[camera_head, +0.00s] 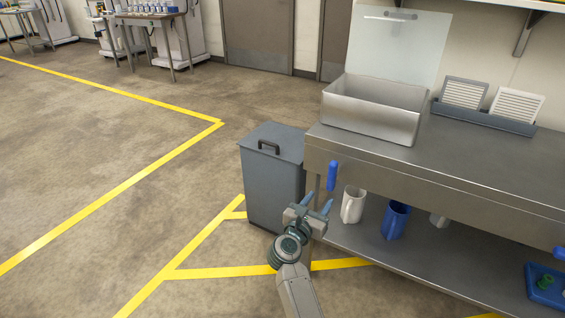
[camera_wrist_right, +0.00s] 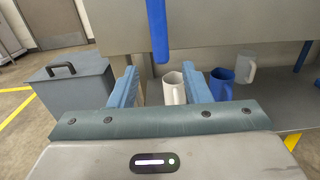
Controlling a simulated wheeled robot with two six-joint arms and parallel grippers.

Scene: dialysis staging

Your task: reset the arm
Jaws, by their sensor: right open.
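My right gripper (camera_head: 318,207) is open and empty in the head view, in front of the steel bench at its left end. In the right wrist view its two blue fingers (camera_wrist_right: 160,88) stand apart with nothing between them. A white jug (camera_wrist_right: 174,88) shows beyond the gap, on the bench's lower shelf. My left gripper is not in view.
A grey lidded bin (camera_head: 272,180) stands left of the steel bench (camera_head: 450,190). A blue handle (camera_head: 332,176) hangs at the bench front near the gripper. A blue jug (camera_head: 395,220) sits on the lower shelf. The floor at left is clear.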

